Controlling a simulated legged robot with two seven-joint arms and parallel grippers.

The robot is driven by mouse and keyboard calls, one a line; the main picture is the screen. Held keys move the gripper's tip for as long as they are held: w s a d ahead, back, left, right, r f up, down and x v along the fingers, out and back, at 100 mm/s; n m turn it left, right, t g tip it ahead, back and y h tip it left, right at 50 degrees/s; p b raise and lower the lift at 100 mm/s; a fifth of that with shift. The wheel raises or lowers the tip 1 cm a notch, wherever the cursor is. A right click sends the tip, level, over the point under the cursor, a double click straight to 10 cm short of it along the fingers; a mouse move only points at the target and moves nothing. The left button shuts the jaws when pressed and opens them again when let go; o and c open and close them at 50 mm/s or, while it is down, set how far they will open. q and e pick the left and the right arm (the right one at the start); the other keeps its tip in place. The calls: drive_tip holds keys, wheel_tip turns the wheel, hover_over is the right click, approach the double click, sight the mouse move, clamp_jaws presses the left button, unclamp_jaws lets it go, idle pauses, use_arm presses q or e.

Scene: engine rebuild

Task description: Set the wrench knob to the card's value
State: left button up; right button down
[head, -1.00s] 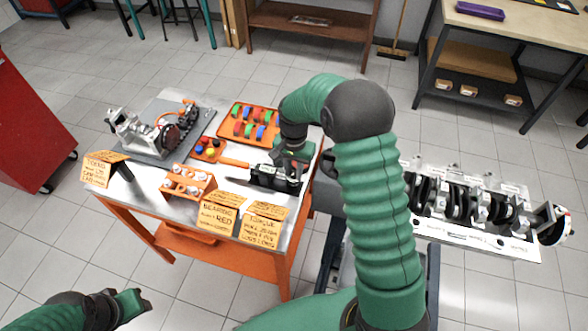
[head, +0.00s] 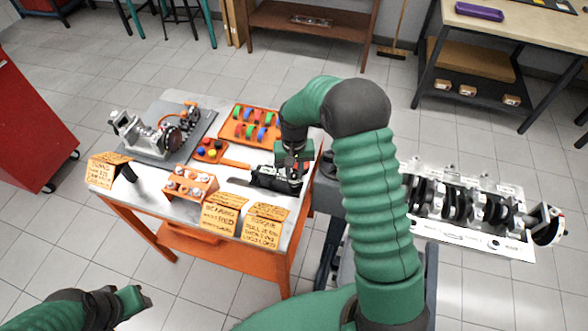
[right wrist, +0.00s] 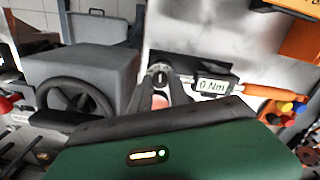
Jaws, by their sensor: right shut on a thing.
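The torque wrench lies on the workbench with its orange handle (head: 235,163) pointing left and its dark body (head: 270,179) to the right. In the right wrist view its display (right wrist: 211,86) reads 0 Nm. My right gripper (right wrist: 160,80) is shut on the round knob (right wrist: 159,68) at the wrench's end, and the fingers partly hide the knob. In the head view the right gripper (head: 294,164) is over the wrench's right end. The orange torque card (head: 264,226) stands at the bench's front edge; its small print is not legible to me. My left gripper (head: 138,299) is away from the bench, lower left.
Behind the wrench is an orange tray (head: 251,126) of coloured parts. A small tray of coloured caps (head: 209,150), an orange rack (head: 190,185) and a bearing card (head: 222,214) are nearby. A crankshaft assembly (head: 475,205) stands to the right of my arm.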

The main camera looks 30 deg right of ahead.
sight(294, 174)
drive_tip(key=shift+w+n+p, duration=0.1)
drive_tip(key=shift+n+p, duration=0.25)
drive_tip(key=shift+n, duration=0.85)
drive_tip(key=c, duration=1.2)
unclamp_jaws()
drive_tip(key=shift+c, duration=0.2)
wheel_tip(294, 174, up, 17)
drive_tip(key=shift+f+b, duration=0.15)
drive_tip(key=shift+b, duration=0.2)
